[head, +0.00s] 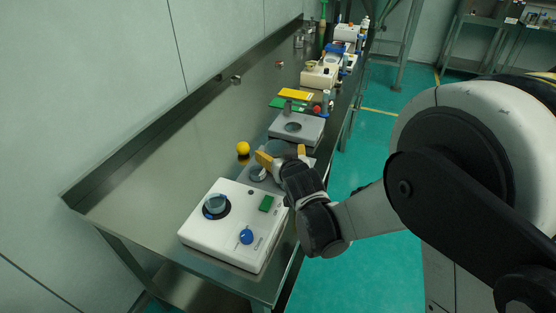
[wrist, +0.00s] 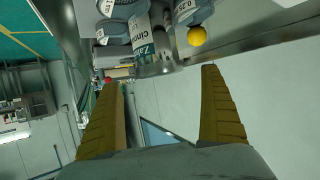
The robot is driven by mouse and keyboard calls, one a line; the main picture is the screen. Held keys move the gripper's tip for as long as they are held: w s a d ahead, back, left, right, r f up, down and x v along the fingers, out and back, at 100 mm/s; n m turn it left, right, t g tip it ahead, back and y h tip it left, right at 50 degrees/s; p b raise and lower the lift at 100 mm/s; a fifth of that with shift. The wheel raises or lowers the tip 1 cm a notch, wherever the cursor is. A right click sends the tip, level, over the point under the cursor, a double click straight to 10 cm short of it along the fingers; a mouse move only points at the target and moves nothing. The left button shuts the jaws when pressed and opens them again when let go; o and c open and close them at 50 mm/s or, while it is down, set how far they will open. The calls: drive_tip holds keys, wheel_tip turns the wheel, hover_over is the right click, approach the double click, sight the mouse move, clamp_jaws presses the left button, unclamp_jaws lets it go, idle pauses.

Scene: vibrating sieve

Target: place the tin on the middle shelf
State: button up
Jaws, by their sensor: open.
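My gripper (head: 281,153) is over the steel bench, its yellow fingers spread and nothing visible between them. In the wrist view the open fingers (wrist: 161,78) point toward a grey, labelled round container (wrist: 140,32), which appears beyond the fingertips. I cannot tell which container is the tin. No middle shelf can be clearly made out.
A yellow ball (head: 243,148) lies beside my gripper. A grey block with a round recess (head: 307,131) is behind it. Yellow (head: 298,94) and green pieces and several instruments stand farther back. The bench's left part is mostly clear; a raised edge runs along the wall.

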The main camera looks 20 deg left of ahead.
sight(278, 148)
drive_tip(key=b+x, duration=0.2)
drive_tip(key=x, duration=0.3)
drive_tip(key=shift+w+a+f, duration=0.15)
drive_tip(key=shift+w+f, duration=0.05)
drive_tip(key=shift+r, duration=0.1)
drive_tip(key=shift+c, duration=0.5)
drive_tip(key=c, duration=1.4)
drive_tip(key=shift+o, duration=0.2)
wheel_tip(278, 148, up, 4)
drive_tip(key=shift+r+p, duration=0.2)
drive_tip(key=shift+p, duration=0.95)
drive_tip(key=d+r+p, duration=0.3)
drive_tip(key=d+r, duration=0.3)
drive_tip(key=d, duration=0.6)
drive_tip(key=s+d, duration=0.3)
drive_tip(key=d, duration=0.6)
drive_tip(key=s+d+m+h, duration=0.1)
drive_tip(key=s+d, duration=0.2)
drive_tip(key=d, duration=0.7)
drive_tip(key=s+d+m+t+h+b, duration=0.1)
drive_tip(key=s+d, duration=0.3)
drive_tip(key=d, duration=0.6)
drive_tip(key=shift+r, duration=0.35)
